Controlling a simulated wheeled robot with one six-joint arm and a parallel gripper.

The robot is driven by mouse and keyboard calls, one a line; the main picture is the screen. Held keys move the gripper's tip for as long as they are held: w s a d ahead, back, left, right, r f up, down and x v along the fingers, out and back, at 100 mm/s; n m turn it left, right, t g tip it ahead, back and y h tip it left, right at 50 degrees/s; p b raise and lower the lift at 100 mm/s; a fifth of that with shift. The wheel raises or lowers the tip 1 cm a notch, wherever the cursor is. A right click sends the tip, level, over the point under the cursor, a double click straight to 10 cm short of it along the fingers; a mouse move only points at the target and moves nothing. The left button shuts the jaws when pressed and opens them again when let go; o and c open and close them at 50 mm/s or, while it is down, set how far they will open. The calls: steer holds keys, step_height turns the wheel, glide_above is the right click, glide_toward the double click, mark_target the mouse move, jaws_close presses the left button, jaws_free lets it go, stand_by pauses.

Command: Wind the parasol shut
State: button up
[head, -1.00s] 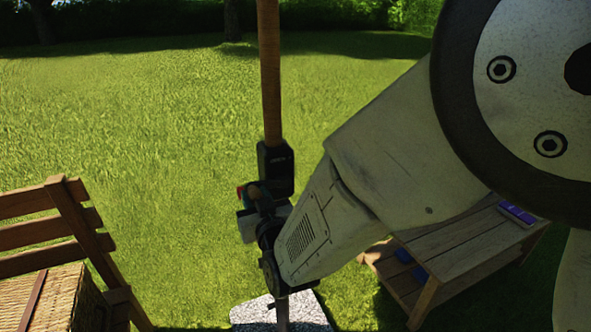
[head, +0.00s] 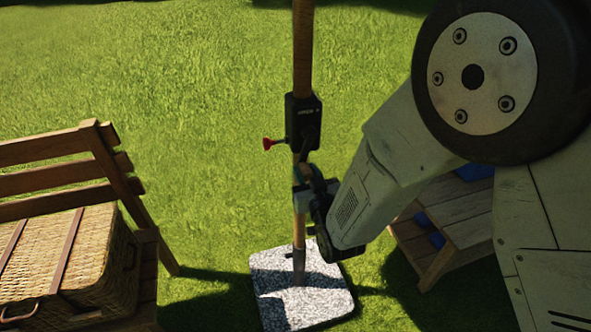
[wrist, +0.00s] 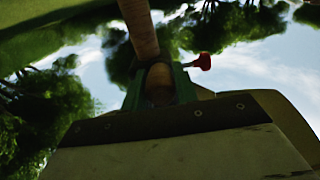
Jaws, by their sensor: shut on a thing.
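The parasol's wooden pole (head: 302,50) stands upright, with a black crank housing (head: 303,122) partway up. A red knob (head: 268,143) sticks out to the housing's left; it also shows in the wrist view (wrist: 203,61). My gripper (head: 306,183) is in front of the pole, just below the housing. In the wrist view its green jaws (wrist: 160,88) are shut on a rounded wooden piece (wrist: 160,80), apparently the crank's grip. The crank arm is mostly hidden by my gripper. The parasol's canopy is not in view.
A speckled stone base (head: 300,290) holds the pole on the grass. A wooden bench (head: 60,170) with a wicker hamper (head: 75,255) stands at left. A low wooden table (head: 450,215) with blue items is at right, partly behind my arm. Open lawn lies beyond.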

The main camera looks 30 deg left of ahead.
steer(key=w+d+r, duration=0.5)
steer(key=w+d, duration=0.1)
steer(key=w, duration=0.2)
steer(key=shift+d+r, duration=0.25)
steer(key=shift+d, duration=0.1)
